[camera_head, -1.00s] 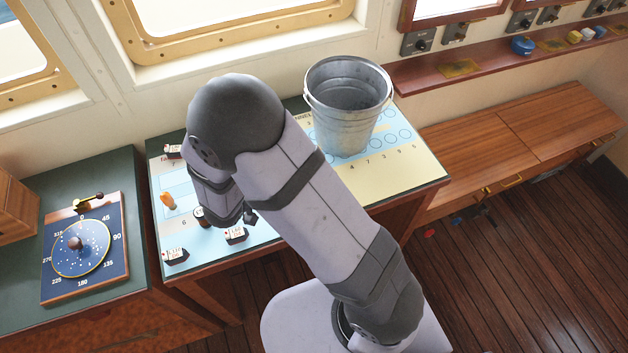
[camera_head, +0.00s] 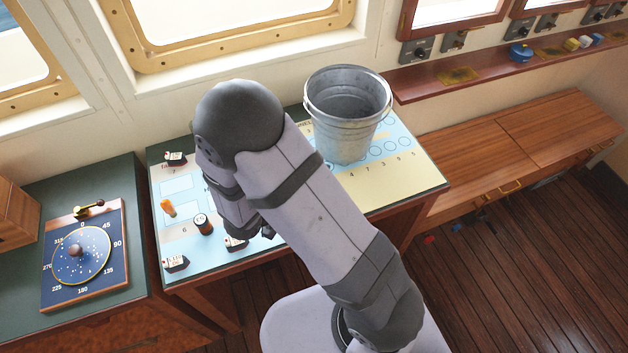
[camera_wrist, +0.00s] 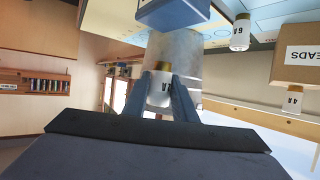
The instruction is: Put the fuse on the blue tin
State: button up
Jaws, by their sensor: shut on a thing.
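My gripper (camera_wrist: 161,84) is shut on a small white fuse (camera_wrist: 160,94) with a brass-coloured cap and dark lettering, seen between the two fingers in the wrist view. A blue box-shaped thing (camera_wrist: 172,12), which looks like the blue tin, shows at the top edge of the wrist view, beyond the fingertips and apart from the fuse. Its full shape is cut off. In the head view my arm hides the held fuse and most of my gripper, low over the chart table (camera_head: 410,185).
A metal bucket (camera_head: 345,125) stands on the table's back right. White-and-brass fuses marked 6A (camera_wrist: 240,32) and 4A (camera_wrist: 292,99) and a cardboard box (camera_wrist: 300,66) show in the wrist view. A dark cylinder (camera_head: 203,225) and orange piece (camera_head: 168,208) stand at the table's left.

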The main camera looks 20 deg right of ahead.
jog(key=shift+f+p, duration=0.5)
jog(key=shift+f, duration=2.35)
jog(key=shift+f, duration=0.15)
jog(key=o, duration=1)
jog(key=shift+o, duration=0.2)
